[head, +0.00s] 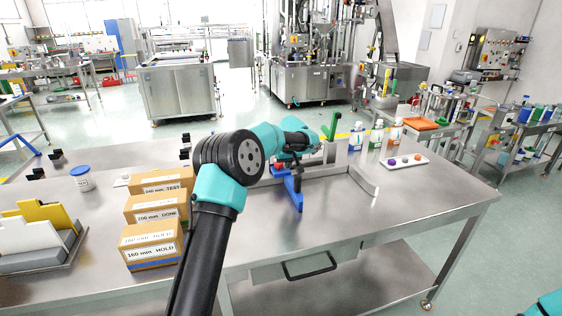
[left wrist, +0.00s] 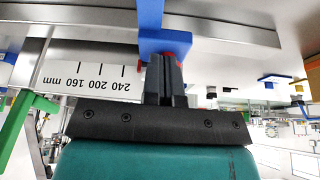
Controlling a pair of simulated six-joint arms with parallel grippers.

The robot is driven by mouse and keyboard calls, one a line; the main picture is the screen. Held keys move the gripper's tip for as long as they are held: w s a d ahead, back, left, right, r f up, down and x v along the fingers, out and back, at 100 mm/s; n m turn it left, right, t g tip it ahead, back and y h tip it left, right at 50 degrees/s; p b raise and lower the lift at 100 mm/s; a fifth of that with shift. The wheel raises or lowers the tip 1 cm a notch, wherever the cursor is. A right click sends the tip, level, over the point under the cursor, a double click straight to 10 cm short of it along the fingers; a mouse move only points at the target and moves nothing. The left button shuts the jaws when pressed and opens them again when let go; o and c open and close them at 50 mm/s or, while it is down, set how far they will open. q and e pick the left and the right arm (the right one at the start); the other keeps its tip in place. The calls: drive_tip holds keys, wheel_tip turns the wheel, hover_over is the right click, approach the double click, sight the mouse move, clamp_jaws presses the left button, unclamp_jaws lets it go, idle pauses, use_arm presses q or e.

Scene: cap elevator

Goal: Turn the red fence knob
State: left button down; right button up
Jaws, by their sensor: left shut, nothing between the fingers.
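The red fence knob (left wrist: 180,66) shows in the left wrist view as small red edges around my fingertips. It is under a blue fence block (left wrist: 165,43) and mostly hidden by my fingers. In the head view the blue fence (head: 292,187) lies on the bench beside a metal rail, with a bit of the red knob (head: 279,168) at its left end. My left gripper (left wrist: 165,58) is shut with nothing between its fingers. Its tips are at the knob; I cannot tell whether they touch it. My right gripper is out of view.
A scale marked 160, 200, 240 mm (left wrist: 85,76) runs along the rail. A green lever (head: 332,126) stands behind the fence. Cardboard boxes (head: 155,215) stand left of my arm. Bottles (head: 376,134) and a white tray (head: 404,162) are at right. The bench front right is clear.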

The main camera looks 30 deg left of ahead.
use_arm(q)
drive_tip(key=v, duration=0.9)
drive_tip(key=shift+a+r, duration=0.15)
drive_tip(key=shift+r, duration=0.25)
drive_tip(key=c, duration=1.8)
unclamp_jaws()
drive_tip(key=shift+s, duration=0.1)
